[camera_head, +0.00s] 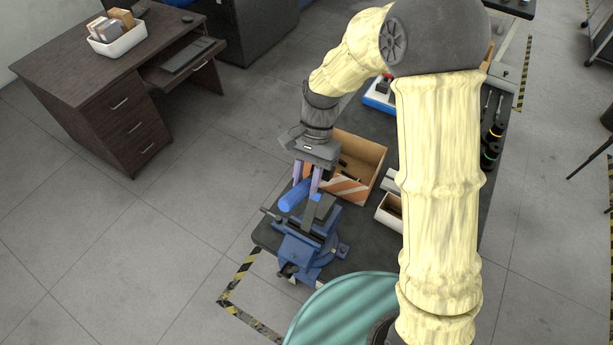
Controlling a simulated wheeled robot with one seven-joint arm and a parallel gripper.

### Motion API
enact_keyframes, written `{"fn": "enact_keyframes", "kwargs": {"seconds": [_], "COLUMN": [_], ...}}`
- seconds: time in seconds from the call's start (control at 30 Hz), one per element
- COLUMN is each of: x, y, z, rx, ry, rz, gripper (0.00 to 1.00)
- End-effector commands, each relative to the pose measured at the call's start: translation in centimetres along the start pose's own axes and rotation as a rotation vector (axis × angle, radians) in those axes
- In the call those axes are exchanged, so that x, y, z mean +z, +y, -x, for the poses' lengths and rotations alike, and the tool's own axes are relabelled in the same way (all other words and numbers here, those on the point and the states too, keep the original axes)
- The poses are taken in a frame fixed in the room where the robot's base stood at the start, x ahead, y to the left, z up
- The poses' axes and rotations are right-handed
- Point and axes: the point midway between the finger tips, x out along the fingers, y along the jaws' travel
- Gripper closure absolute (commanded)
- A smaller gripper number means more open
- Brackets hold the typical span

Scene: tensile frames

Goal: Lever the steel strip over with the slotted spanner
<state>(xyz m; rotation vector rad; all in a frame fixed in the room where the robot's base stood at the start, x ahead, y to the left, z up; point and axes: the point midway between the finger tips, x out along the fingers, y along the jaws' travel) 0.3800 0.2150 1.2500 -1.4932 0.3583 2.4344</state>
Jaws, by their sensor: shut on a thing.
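My gripper (306,187) points down over the bench, its two purple fingers closed around a blue cylindrical handle. I take this handle to be the slotted spanner (291,198); its blue end sticks out to the lower left of the fingers. The spanner's slotted end is too small or hidden to make out. Just below and right is a blue bench vise (302,246). A dark grey flat piece (324,207) stands at its jaws; I cannot tell whether this is the steel strip or part of the vise. Whether the spanner touches it is unclear.
An open cardboard box (371,158) with striped marking stands behind the vise on the dark bench. Lighter boxes (389,213) lie to its right, partly behind my arm. A teal rounded object (345,312) fills the near side. A brown desk (110,75) stands apart at left; floor between is clear.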

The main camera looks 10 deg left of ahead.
Motion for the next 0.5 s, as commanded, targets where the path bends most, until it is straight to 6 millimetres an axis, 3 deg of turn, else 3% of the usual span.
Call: {"fn": "enact_keyframes", "kwargs": {"seconds": [0.5], "x": [-0.1], "y": [-0.1], "z": [-1.9], "rx": [-0.001], "ry": [0.001], "rz": [0.000], "gripper": [1.00]}}
